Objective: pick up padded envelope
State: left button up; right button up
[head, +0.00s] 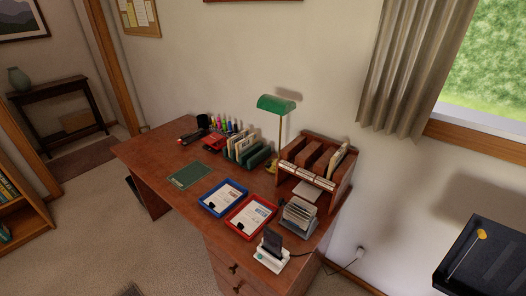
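I cannot make out a padded envelope for certain. Cream paper or envelope-like items (243,143) stand upright in a green rack (257,158) at the back of the wooden desk (152,151). Another pale flat item (338,160) leans in the brown wooden sorter (345,187) at the desk's right end. They are too small to identify. Neither of my grippers is in view.
A blue tray (209,208) and a red tray (238,229) hold papers. A grey card holder (298,217), a phone stand (271,261) and a green lamp (276,104) stand nearby. A green mat (188,176) lies left. The desk's front-left is mostly clear.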

aim_at(248, 142)
jog(key=i+j, duration=0.1)
jog(key=j, duration=0.35)
jog(key=i+j, duration=0.1)
jog(key=j, duration=0.35)
jog(key=i+j, duration=0.15)
jog(key=j, duration=0.3)
jog(key=i+j+z, duration=0.1)
jog(key=j, duration=0.35)
jog(key=i+j, duration=0.1)
jog(key=j, duration=0.35)
